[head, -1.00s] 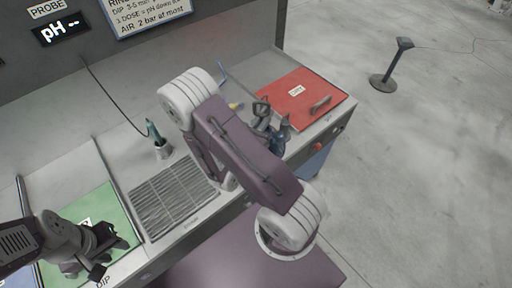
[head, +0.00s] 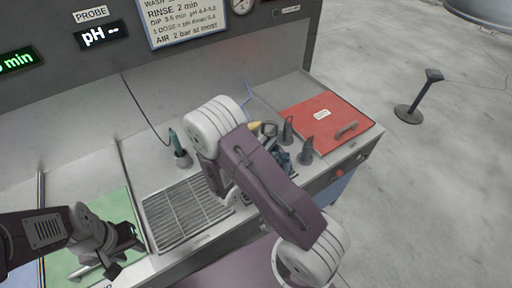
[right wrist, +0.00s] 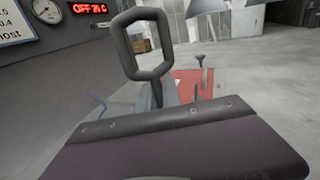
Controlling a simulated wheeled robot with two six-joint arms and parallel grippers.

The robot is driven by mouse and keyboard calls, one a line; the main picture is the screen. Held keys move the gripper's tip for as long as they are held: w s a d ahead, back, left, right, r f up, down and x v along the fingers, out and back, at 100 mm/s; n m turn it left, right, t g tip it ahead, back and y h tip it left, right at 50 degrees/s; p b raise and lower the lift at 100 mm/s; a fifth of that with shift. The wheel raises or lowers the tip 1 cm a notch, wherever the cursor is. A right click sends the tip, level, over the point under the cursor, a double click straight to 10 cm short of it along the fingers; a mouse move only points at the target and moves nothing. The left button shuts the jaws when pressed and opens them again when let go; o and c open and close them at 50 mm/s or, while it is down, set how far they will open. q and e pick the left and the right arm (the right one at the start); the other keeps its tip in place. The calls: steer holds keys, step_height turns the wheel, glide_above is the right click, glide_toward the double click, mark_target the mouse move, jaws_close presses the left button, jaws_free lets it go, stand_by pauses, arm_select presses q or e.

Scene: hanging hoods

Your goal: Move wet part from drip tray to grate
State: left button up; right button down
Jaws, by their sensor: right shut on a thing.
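The slatted grate (head: 186,212) lies on the bench, left of my right arm, with nothing visible on its exposed part. My right gripper (head: 297,142) is at the bench between the grate and the red lid, partly hidden behind my purple arm link. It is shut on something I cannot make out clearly. A dark loop (head: 268,130) shows beside its fingers, and large in the right wrist view (right wrist: 147,45). I cannot tell whether the loop belongs to the wet part. I cannot make out the drip tray. My left gripper (head: 122,250) is open and empty over the green lid.
A red lid (head: 325,118) with a handle covers the bench's right end. A green lid (head: 90,272) lies at the left. A probe in a cup (head: 180,155) with a cable stands behind the grate. A floor stand (head: 410,110) stands right of the bench.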

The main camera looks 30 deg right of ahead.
steer(key=w+a+f, duration=0.2)
steer(key=w, duration=0.1)
steer(key=w+a+f, duration=0.1)
steer(key=w+f, duration=0.1)
steer(key=shift+w+a, duration=0.25)
steer(key=shift+a, duration=0.1)
step_height(320, 180, down, 3)
steer(key=shift+s+p, duration=0.1)
steer(key=shift+p, duration=0.4)
steer(key=shift+f, duration=0.5)
steer(key=shift+f, duration=0.1)
steer(key=c, duration=1.5)
jaws_free()
